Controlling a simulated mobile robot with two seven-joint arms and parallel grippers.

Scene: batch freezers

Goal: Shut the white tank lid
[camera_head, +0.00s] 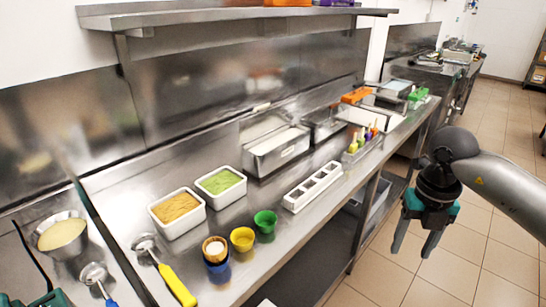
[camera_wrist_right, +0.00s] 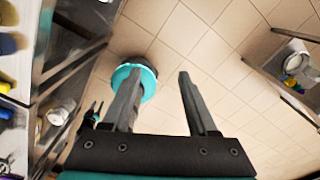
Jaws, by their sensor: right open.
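I cannot make out a white tank lid for certain in either view. My right gripper (camera_head: 415,250) hangs over the tiled floor at the right of the head view, clear of the counter. Its fingers point down, apart and empty. In the right wrist view its two fingers (camera_wrist_right: 158,85) also stand apart, with only floor between them. A teal and dark part at the bottom left corner of the head view may belong to my left gripper (camera_head: 45,298). It is mostly cut off, and its fingers cannot be made out.
The steel counter (camera_head: 290,225) holds two white tubs (camera_head: 182,227) (camera_head: 225,198), small coloured cups (camera_head: 242,239), a white divided tray (camera_head: 312,187), steel bins (camera_head: 275,160), and a yellow-handled scoop (camera_head: 175,284). A steel shelf (camera_head: 230,17) runs above. The tiled floor (camera_head: 390,283) below my right gripper is clear.

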